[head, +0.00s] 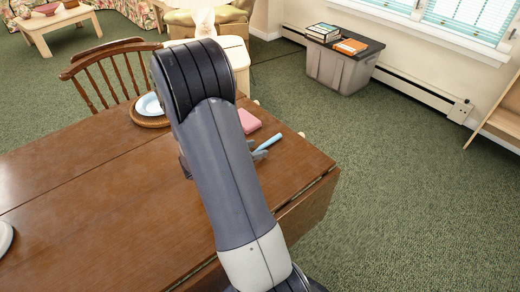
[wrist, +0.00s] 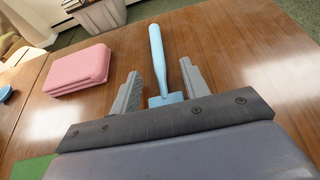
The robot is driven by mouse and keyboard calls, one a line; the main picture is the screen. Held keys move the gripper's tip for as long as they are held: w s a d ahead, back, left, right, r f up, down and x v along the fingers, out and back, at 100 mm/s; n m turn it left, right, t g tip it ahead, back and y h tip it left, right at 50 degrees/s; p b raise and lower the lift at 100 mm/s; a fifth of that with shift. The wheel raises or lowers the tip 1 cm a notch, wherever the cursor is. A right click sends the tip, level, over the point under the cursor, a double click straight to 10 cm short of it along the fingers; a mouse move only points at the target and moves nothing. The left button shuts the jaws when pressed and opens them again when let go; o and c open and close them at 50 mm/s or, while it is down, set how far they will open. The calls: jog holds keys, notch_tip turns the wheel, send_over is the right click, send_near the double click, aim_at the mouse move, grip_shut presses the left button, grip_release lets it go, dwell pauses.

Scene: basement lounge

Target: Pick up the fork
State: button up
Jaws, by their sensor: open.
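The fork (wrist: 157,48) is light blue. In the wrist view it lies on the brown wooden table (wrist: 235,50), its handle pointing away from me and its wide end near the gripper's base. My gripper (wrist: 160,69) is open, with one grey finger on each side of the fork and a gap on both sides. Part of the fork's wide end is hidden by the gripper's body. In the head view a blue piece of the fork (head: 268,141) shows just right of my arm, which hides most of the gripper.
A pink block-like item (wrist: 80,68) lies on the table left of the gripper. A plate (head: 149,104) on a round wooden mat is near a wooden chair (head: 105,75). The table's right edge (head: 310,190) is close. A grey bin (head: 340,68) stands by the wall.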

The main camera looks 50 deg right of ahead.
jog(key=shift+d+f, duration=0.2)
jog(key=shift+d, duration=0.2)
grip_shut()
